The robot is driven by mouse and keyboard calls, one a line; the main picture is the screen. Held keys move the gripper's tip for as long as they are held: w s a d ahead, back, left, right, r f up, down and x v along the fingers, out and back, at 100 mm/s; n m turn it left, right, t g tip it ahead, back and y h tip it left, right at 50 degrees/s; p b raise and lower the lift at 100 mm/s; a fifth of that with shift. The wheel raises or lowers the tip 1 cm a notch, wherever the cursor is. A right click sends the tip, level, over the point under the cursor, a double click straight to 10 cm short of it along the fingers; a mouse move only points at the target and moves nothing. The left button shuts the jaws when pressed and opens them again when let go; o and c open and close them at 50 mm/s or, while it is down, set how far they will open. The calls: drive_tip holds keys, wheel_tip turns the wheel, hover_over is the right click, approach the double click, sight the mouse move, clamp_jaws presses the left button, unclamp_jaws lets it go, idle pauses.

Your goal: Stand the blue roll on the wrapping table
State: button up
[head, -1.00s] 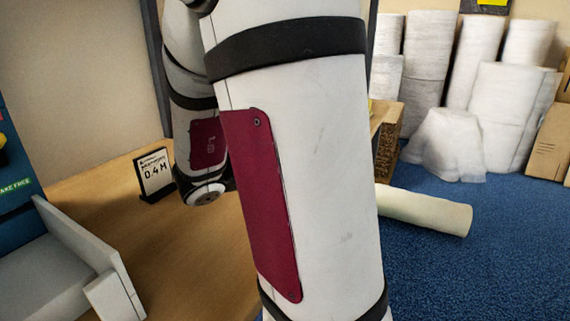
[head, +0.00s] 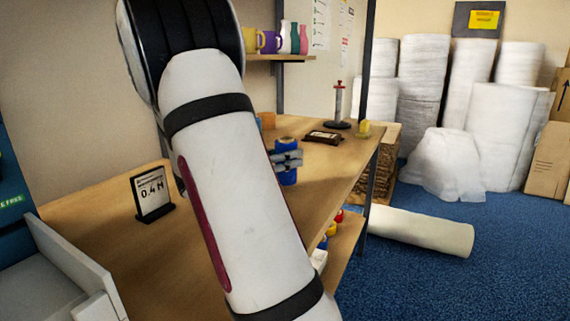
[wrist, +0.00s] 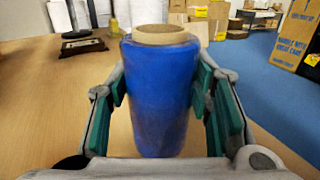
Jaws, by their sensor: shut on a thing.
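The blue roll (wrist: 160,110) is upright between the teal pads of my gripper (wrist: 159,82) in the wrist view, its cardboard core facing up. My gripper is shut on it. In the head view, the blue roll (head: 288,177) shows small beside my arm, with part of my gripper (head: 287,158) around it. The wooden wrapping table (head: 320,170) lies behind and below it. I cannot tell whether the roll's base touches the tabletop. My arm hides part of the table.
A 0.4 M sign (head: 152,193) stands on the table at left. A dark tray (head: 323,137), a post on a black base (head: 338,108) and a yellow item (head: 363,128) stand toward the far end. A cream roll (head: 420,230) lies on the blue carpet.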

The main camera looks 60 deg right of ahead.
drive_tip(key=shift+f, duration=0.8)
drive_tip(key=shift+f+b, duration=0.15)
drive_tip(key=shift+b, duration=0.2)
drive_tip(key=o, duration=1.3)
drive_tip(key=shift+o, duration=0.2)
drive_tip(key=shift+w+a+p, duration=0.15)
drive_tip(key=shift+a+p, duration=0.1)
drive_tip(key=shift+p, duration=0.1)
drive_tip(key=v, duration=1.1)
drive_tip(key=shift+a+p, duration=0.3)
drive_tip(key=shift+p, duration=0.05)
